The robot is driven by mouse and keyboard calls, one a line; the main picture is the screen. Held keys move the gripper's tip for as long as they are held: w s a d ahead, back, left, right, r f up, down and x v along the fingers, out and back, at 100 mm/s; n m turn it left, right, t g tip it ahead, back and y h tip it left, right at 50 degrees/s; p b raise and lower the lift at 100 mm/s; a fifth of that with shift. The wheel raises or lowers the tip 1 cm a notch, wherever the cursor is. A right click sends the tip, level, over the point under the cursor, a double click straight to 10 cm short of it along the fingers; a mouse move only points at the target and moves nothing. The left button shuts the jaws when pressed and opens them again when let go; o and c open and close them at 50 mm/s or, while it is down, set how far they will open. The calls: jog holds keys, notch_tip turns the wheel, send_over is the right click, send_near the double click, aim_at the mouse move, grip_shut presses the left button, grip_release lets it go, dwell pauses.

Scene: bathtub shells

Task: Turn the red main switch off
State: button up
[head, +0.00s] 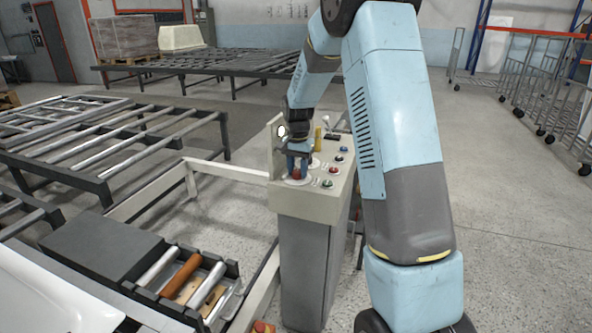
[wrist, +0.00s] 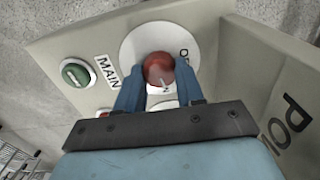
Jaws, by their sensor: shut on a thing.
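The red main switch (wrist: 159,68) is a round red knob on a pale round plate on the console's panel, with the label "MAIN" beside it in the wrist view. It also shows in the head view (head: 296,173), low on the left of the console top. My gripper (wrist: 158,80) is shut on the knob, with one blue finger on either side of it. In the head view my gripper (head: 297,163) comes down on the console from above. The fingers and the gripper's dark crossbar hide part of the plate and its lettering.
A green button (wrist: 75,72) sits beside the "MAIN" label. The console (head: 308,203) carries several other coloured buttons, a yellow handle (head: 318,139) and a lever (head: 324,119). Roller conveyors (head: 80,135) stand to the left.

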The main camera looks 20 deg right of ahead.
aim_at(297, 171)
jog(key=n, duration=0.4)
jog(key=shift+w+a+r, duration=0.1)
jog(key=shift+w+a, duration=0.05)
jog(key=shift+a, duration=0.05)
jog(key=n, duration=0.8)
jog(key=shift+n, duration=1.7)
jog(key=shift+d, duration=0.1)
jog(key=o, duration=1)
jog(key=shift+o, duration=0.2)
notch_tip(297, 171, up, 14)
jog(key=shift+f, duration=0.2)
